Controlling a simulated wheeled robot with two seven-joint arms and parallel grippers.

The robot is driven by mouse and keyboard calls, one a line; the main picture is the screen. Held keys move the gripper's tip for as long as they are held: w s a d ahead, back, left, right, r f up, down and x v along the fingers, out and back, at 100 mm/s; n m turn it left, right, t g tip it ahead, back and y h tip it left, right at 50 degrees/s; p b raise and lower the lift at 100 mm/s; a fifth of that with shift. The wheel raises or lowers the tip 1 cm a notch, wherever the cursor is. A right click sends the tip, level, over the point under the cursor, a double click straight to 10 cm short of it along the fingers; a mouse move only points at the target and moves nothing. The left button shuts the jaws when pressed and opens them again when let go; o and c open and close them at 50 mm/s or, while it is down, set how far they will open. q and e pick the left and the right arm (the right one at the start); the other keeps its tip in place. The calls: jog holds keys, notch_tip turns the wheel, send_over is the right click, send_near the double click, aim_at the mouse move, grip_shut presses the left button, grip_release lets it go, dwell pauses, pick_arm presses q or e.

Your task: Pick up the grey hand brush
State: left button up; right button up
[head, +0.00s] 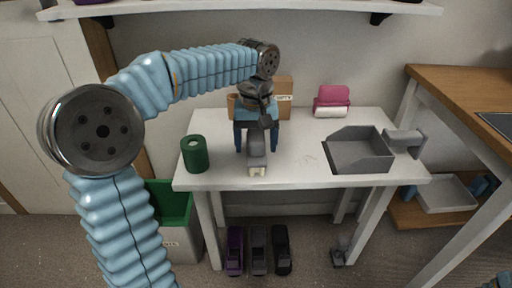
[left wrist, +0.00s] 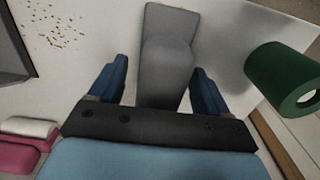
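The grey hand brush (head: 257,150) lies on the white table, its pale bristle end (head: 257,171) toward the front edge. My left gripper (head: 257,150) is above it, pointing down, with its two blue fingers spread. In the left wrist view the brush (left wrist: 167,60) runs between the open fingers of the left gripper (left wrist: 160,78). A gap shows on both sides, so neither finger appears to touch it. The palm bar hides the near part of the brush. My right gripper is not in view.
A green cylinder (head: 194,154) stands left of the brush. A grey dustpan (head: 358,152) lies to the right, with crumbs (head: 308,160) between. A cardboard box (head: 284,98) and a pink item (head: 332,95) are at the back. The white table (head: 300,178) is otherwise mostly clear.

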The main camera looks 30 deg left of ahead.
aim_at(256, 132)
pick_arm(q)
jog(key=c, duration=1.1)
jog(key=shift+o, duration=0.2)
jog(key=shift+r, duration=0.15)
jog(key=shift+r, duration=0.35)
notch_tip(256, 132, up, 3)
jog(key=shift+f+p, duration=0.2)
jog(key=shift+p, duration=0.3)
jog(key=s+d+r, duration=0.8)
jog(key=s+r, duration=0.1)
jog(key=s, duration=0.2)
jog(key=shift+s+r+p, duration=0.25)
jog(key=shift+s+p, duration=0.1)
jog(key=shift+p, duration=0.1)
